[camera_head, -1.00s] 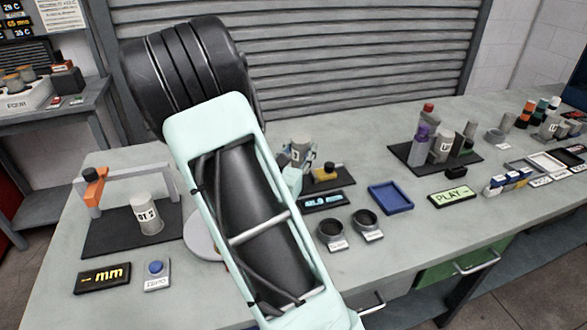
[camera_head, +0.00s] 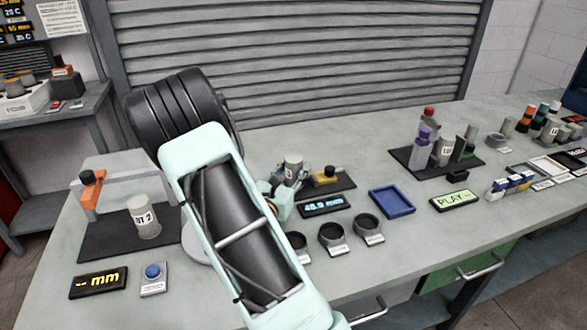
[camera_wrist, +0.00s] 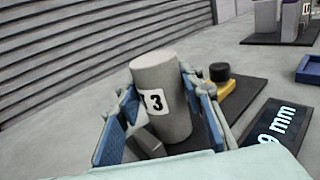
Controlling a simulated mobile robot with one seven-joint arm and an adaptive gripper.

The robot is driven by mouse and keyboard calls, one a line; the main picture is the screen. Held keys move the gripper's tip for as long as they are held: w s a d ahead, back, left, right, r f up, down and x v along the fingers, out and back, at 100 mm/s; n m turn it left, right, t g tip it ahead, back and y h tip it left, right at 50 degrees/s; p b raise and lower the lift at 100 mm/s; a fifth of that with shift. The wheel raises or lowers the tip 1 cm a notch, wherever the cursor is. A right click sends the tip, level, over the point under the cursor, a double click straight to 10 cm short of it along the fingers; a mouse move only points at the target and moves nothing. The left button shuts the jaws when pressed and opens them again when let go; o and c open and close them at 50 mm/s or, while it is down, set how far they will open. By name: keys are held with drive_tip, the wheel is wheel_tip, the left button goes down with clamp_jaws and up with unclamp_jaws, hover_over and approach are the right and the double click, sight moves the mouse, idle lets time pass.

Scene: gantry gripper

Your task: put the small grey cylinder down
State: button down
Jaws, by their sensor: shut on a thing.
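My gripper (camera_wrist: 165,115) is shut on the small grey cylinder (camera_wrist: 165,72), which carries a white label with a 3. Blue-padded fingers stand on both sides of it. The cylinder looks nearly upright, and I cannot tell whether its base touches the surface below. In the head view, the cylinder (camera_head: 293,168) shows just right of my arm, at the left of a dark mat (camera_head: 343,182) with a yellow and black device (camera_head: 326,176). My gripper (camera_head: 284,190) is partly hidden by my arm there.
A lit display (camera_head: 322,205) stands in front of the mat, with several round cups (camera_head: 332,236) nearer the front edge. A blue tray (camera_head: 391,202) is to the right. At left, a larger grey cylinder (camera_head: 143,218) stands on another mat (camera_head: 100,240) beside an orange-and-grey gantry (camera_head: 90,190).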

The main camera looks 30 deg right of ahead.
drive_tip(key=shift+f, duration=0.15)
drive_tip(key=c, duration=1.3)
unclamp_jaws()
drive_tip(key=shift+s+a+r, duration=0.1)
drive_tip(key=shift+a+r, duration=0.1)
drive_tip(key=v, duration=1)
drive_tip(key=shift+s+a+p, duration=0.2)
drive_tip(key=shift+a+p, duration=0.15)
drive_tip(key=shift+s+a, duration=0.25)
drive_tip(key=shift+s, duration=0.05)
